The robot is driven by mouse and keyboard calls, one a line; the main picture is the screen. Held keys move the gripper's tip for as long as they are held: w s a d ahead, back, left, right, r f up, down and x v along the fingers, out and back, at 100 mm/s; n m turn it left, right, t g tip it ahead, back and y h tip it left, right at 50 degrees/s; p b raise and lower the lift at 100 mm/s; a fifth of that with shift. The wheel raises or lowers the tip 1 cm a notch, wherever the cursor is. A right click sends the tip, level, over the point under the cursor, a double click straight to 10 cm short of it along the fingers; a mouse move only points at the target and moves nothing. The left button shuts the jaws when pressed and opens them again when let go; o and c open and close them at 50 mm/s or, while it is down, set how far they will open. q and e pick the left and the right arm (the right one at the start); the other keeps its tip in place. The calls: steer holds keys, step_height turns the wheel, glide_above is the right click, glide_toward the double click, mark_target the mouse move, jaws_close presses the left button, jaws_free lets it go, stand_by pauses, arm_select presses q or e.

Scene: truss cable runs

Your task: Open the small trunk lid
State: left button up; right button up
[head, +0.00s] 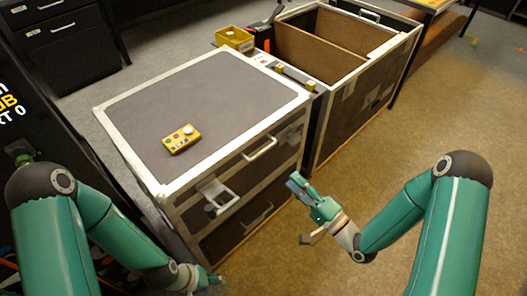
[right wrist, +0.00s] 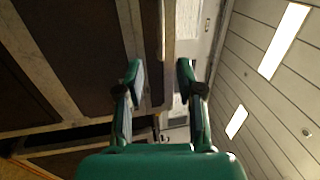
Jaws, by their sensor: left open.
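A trunk with a flat dark grey lid (head: 200,105) and metal edging stands in the head view's left middle, and its lid is shut. Its front (head: 235,175) has a pale handle (head: 260,149) and a metal latch (head: 217,196). My right gripper (head: 299,186) is in front of the trunk's right front corner, apart from the handle. In the right wrist view my right gripper (right wrist: 161,80) is open, with nothing between its fingers. My left gripper (head: 212,281) is low at the trunk's front left, open and partly cut off by the picture's bottom edge.
A yellow device (head: 181,139) lies on the lid. An open-topped trunk (head: 340,135) with a brown inside stands behind to the right. A yellow box (head: 234,39) sits at the back. Floor (head: 395,160) is clear to the right. A black case (head: 35,130) stands left.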

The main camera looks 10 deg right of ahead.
mark_target(263, 151)
steer(key=x, duration=1.2)
steer(key=shift+w+a+p, duration=0.25)
steer(key=shift+p, duration=0.15)
jaws_close()
